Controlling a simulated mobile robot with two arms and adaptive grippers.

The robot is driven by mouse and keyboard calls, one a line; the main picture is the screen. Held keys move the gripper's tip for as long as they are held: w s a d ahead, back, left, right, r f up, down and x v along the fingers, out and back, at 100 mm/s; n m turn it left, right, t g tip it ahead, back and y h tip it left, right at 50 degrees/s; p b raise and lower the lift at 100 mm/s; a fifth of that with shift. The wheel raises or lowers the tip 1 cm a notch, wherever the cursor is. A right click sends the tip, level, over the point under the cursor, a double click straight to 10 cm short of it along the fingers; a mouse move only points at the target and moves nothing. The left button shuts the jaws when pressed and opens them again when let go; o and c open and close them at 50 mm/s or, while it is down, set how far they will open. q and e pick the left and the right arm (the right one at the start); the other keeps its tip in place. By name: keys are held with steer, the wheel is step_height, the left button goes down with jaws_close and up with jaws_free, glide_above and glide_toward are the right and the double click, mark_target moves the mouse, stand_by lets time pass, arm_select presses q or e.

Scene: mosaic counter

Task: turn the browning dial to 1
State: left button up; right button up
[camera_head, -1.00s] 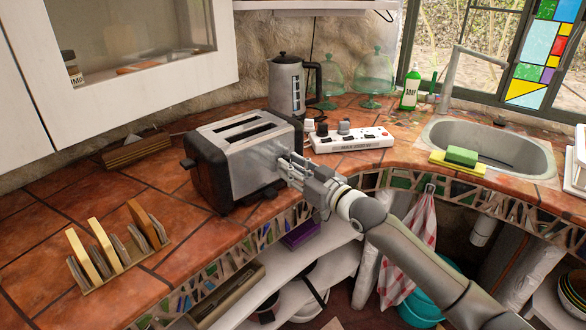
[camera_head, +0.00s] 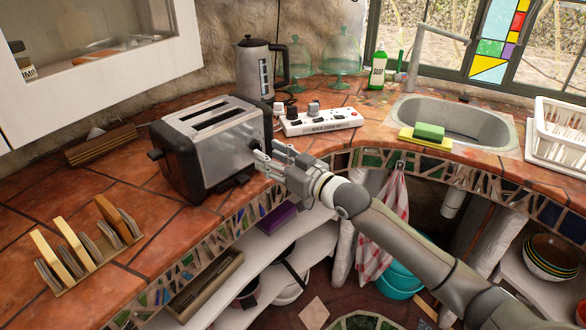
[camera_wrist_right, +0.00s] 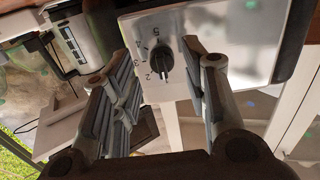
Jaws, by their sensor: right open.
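The toaster (camera_head: 228,150), silver with black ends, stands on the tiled counter near its front edge. Its browning dial (camera_wrist_right: 164,60) is a dark round knob on the silver face, ringed by printed numbers; 5, 4, 3 and 2 can be made out. The dial's exact setting is hard to read. My right gripper (camera_head: 263,157) is open at the toaster's silver face. In the right wrist view the dial shows between its two fingertips, with a gap visible to each side. Contact with the knob cannot be told. My left gripper is not in view.
A white power strip (camera_head: 320,122) and a kettle (camera_head: 257,72) stand behind the toaster. A toast rack (camera_head: 125,245) with bread sits at the left front. The sink (camera_head: 470,125) is at the right. Open shelves (camera_head: 318,240) lie below the counter edge.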

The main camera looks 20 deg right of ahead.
steer(key=v, duration=0.9)
stand_by(0.3)
